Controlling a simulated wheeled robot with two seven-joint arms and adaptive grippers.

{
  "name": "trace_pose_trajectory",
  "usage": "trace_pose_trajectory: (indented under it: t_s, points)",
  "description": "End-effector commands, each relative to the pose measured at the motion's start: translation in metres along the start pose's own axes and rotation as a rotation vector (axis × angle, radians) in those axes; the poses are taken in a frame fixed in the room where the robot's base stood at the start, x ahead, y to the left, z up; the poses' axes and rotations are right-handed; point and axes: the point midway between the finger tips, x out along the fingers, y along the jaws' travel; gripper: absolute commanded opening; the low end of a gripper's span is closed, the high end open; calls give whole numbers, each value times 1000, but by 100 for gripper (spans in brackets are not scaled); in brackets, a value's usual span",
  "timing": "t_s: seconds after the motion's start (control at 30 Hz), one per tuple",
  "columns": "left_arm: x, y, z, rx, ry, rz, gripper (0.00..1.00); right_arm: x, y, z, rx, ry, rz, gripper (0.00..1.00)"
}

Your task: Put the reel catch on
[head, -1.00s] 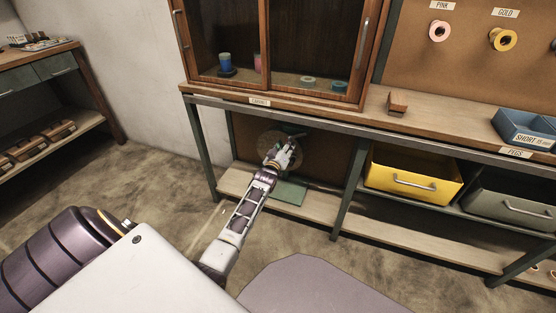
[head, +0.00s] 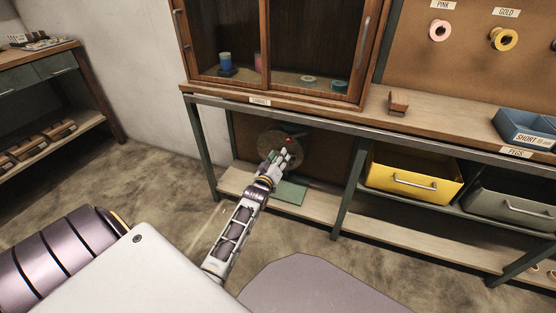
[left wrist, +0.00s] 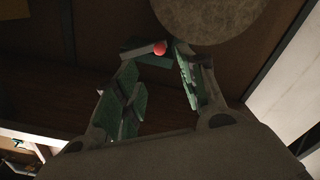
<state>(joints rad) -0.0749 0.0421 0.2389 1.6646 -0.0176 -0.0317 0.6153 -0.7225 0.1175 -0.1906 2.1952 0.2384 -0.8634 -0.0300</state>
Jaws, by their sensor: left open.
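The reel (head: 270,139) is a round brownish disc in the bay under the cabinet, above a green base (head: 289,191). In the left wrist view the reel's disc (left wrist: 208,16) shows at the top. A small red knob (left wrist: 160,48) on a grey-green bar (left wrist: 146,54), perhaps the reel catch, lies just beyond my fingertips; a red spot also shows in the head view (head: 290,139). My left gripper (head: 283,157) is open in front of the reel, its fingers (left wrist: 152,68) apart with nothing seen between them. Whether the bar touches a finger, I cannot tell. My right gripper is not in view.
The bench edge (head: 300,115) runs above my left gripper, with the glass-door cabinet (head: 264,55) on it. A bench leg (head: 349,190) stands right of the reel, then a yellow drawer (head: 414,178). Spools hang on the board at upper right. The floor in front is clear.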

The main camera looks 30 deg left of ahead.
Motion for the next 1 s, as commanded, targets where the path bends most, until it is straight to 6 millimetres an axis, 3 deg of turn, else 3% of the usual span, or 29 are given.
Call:
trace_pose_trajectory:
  t_s: [1.0]
  points:
    - [-12,2,5,16,-26,-7,40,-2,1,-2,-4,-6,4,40]
